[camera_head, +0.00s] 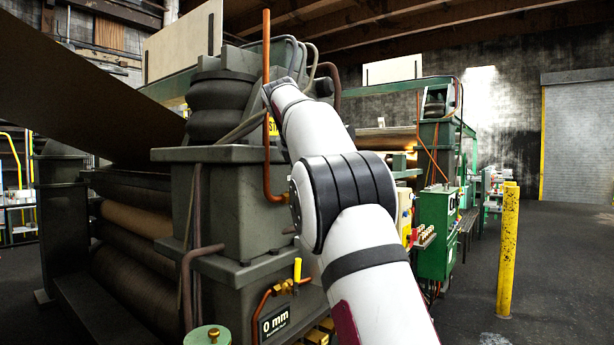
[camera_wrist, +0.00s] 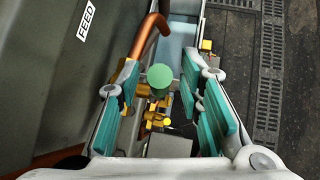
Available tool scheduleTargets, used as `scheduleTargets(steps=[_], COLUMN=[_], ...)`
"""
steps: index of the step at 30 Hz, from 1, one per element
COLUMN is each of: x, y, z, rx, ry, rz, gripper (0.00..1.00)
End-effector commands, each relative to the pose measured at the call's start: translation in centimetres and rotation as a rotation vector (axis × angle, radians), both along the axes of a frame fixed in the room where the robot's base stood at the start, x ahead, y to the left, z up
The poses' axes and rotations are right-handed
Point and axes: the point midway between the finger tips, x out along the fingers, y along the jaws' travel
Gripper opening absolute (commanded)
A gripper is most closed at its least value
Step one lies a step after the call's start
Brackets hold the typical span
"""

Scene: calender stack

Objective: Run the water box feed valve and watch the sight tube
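In the wrist view, a round green knob (camera_wrist: 160,76) shows between the fingers of my gripper (camera_wrist: 158,68), close to a copper pipe (camera_wrist: 147,38) and a FEED label (camera_wrist: 87,20) on the dark machine side. My gripper is open, with teal pads on either side of the knob; I cannot tell whether they touch it. I cannot make out the sight tube. In the head view, my arm hides the gripper and the knob.
The dark roll stack (camera_head: 135,232) and its frame (camera_head: 235,205) stand at left. A yellow-handled brass valve (camera_head: 290,284) is above a "0 mm" sign (camera_head: 274,321). A green control box (camera_head: 437,233) and yellow post (camera_head: 508,250) stand right. Open floor (camera_head: 565,265) lies beyond.

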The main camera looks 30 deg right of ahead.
Motion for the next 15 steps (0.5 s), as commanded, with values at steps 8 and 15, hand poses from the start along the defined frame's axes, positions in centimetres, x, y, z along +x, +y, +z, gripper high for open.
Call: scheduleTargets(steps=[8,15], x=[-0.1,-1.4], y=[0.2,2.0], z=[0.3,2.6], rx=[-0.002,-0.002], ry=[-0.001,-0.004], rz=[0.001,0.003], gripper=[0.34,0.34])
